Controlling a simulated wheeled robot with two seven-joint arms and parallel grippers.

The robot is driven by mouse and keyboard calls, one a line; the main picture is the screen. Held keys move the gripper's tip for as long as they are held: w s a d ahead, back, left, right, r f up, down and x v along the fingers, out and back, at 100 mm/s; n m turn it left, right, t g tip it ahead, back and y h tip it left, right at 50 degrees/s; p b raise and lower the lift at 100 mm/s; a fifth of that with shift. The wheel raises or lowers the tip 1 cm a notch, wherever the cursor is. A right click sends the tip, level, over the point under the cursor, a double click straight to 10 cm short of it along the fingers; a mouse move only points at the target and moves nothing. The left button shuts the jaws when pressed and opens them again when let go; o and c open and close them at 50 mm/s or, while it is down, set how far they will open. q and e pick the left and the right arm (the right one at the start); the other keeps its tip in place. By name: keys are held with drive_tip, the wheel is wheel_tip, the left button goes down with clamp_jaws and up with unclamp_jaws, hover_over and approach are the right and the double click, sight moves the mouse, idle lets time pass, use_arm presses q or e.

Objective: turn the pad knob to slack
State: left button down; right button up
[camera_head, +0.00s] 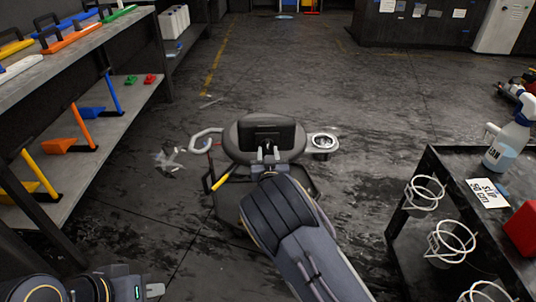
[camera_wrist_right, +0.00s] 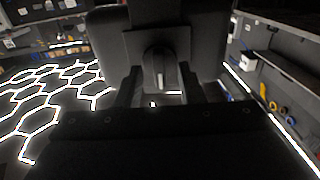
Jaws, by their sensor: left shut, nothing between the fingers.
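The grey rounded pad (camera_head: 236,148) stands in the middle of the head view, with a black plate (camera_head: 262,131) on its face. In the right wrist view the knob (camera_wrist_right: 158,72) shows on the plate as a rounded piece with a light upright bar. My right gripper (camera_head: 267,150) reaches in front of the plate. In the right wrist view its two fingers (camera_wrist_right: 160,92) are apart, one on each side of the knob, and I see gaps between them and it. My left gripper (camera_head: 156,290) is low at the bottom left, shut and empty, away from the pad.
A black cart (camera_head: 432,165) with a spray bottle (camera_head: 508,143), a sign and wire holders stands at the right. Shelves (camera_head: 118,105) with coloured tools line the left. A white curved handle (camera_head: 204,136) and a ring holder (camera_head: 324,142) flank the pad. The floor behind is mostly clear.

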drive_tip(key=shift+w, duration=0.4)
clamp_jaws()
